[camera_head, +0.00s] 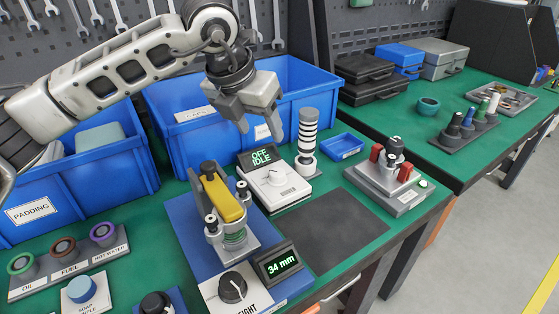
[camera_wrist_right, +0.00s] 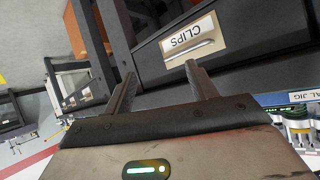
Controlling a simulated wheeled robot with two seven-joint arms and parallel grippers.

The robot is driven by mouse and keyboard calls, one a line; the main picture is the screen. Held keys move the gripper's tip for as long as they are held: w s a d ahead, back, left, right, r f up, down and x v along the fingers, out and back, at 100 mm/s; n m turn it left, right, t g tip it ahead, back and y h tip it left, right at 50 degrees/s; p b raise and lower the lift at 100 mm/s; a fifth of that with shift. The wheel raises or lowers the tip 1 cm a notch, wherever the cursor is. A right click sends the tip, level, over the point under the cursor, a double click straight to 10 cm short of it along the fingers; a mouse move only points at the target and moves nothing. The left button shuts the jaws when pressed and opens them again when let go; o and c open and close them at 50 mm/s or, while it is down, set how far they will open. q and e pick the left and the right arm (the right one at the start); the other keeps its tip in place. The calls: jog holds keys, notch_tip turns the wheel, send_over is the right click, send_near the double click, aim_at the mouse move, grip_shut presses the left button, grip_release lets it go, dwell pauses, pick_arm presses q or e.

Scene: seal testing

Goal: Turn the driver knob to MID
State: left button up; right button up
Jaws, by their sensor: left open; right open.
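The driver (camera_head: 280,192) is a white box with a pale round knob on its top. The knob (camera_head: 275,177) has a small mark, but its exact setting is too small to read. The driver's display (camera_head: 261,156) reads "OFF IDLE". My left gripper (camera_head: 261,130) is open and empty, with its fingers pointing down above and just behind the display, apart from the knob. My right gripper (camera_wrist_right: 165,88) is open and empty in the right wrist view, in front of a dark drawer labelled "CLIPS" (camera_wrist_right: 190,38). It does not show in the head view.
A striped cylinder (camera_head: 307,140) stands right of the driver. In front are a yellow-handled clamp (camera_head: 222,198), a black height knob (camera_head: 232,288) and a "34 mm" display (camera_head: 281,264). Blue bins (camera_head: 185,140) stand behind. A dark mat (camera_head: 335,228) is bare.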

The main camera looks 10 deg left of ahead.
aim_at(277, 172)
pick_arm(q)
jog(key=x, duration=1)
jog(key=a+p+x, duration=0.1)
jog(key=x, duration=0.4)
jog(key=shift+w+f, duration=0.15)
jog(key=shift+w, duration=0.25)
jog(key=c, duration=1)
